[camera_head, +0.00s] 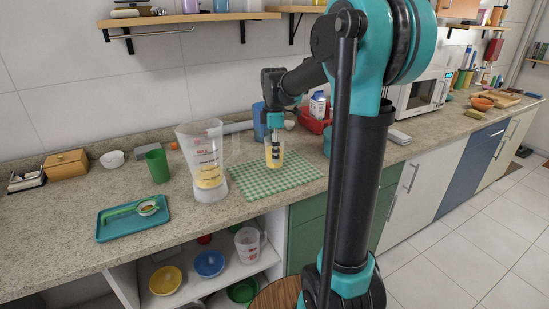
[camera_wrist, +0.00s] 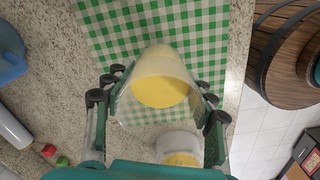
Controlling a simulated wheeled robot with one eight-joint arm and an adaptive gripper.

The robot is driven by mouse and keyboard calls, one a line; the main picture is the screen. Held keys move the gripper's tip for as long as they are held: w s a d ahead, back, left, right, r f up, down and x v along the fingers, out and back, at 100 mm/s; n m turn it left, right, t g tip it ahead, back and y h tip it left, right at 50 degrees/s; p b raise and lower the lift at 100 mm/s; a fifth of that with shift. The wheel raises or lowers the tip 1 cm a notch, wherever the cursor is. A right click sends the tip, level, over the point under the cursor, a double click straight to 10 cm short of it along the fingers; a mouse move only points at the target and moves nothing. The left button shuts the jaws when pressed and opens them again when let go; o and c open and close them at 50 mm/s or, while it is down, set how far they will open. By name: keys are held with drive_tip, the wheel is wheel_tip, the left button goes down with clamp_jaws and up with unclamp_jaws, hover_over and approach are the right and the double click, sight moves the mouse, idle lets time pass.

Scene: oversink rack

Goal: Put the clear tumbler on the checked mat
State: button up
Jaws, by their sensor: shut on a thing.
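The clear tumbler (camera_head: 275,158) holds something yellow and looks upright in the head view. My gripper (camera_head: 274,142) is shut on it from above. In the wrist view the tumbler (camera_wrist: 163,62) sits between the two fingers (camera_wrist: 160,100), its yellow contents showing. The green-and-white checked mat (camera_head: 275,182) lies flat on the counter. The tumbler is over the mat's back part in the head view, and the mat (camera_wrist: 105,30) shows behind it in the wrist view. I cannot tell whether its base touches the mat.
A large clear jug (camera_head: 205,165) with yellow contents stands just left of the mat. A green cup (camera_head: 158,166) and a teal tray (camera_head: 130,220) are further left. A red item (camera_head: 313,115) and a milk carton (camera_head: 317,104) stand behind right. The mat's front is bare.

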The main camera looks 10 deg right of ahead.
drive_tip(key=shift+f, duration=1.4)
drive_tip(key=shift+f, duration=0.1)
drive_tip(key=o, duration=1.2)
drive_tip(key=shift+c, duration=0.2)
wheel_tip(320, 180, up, 12)
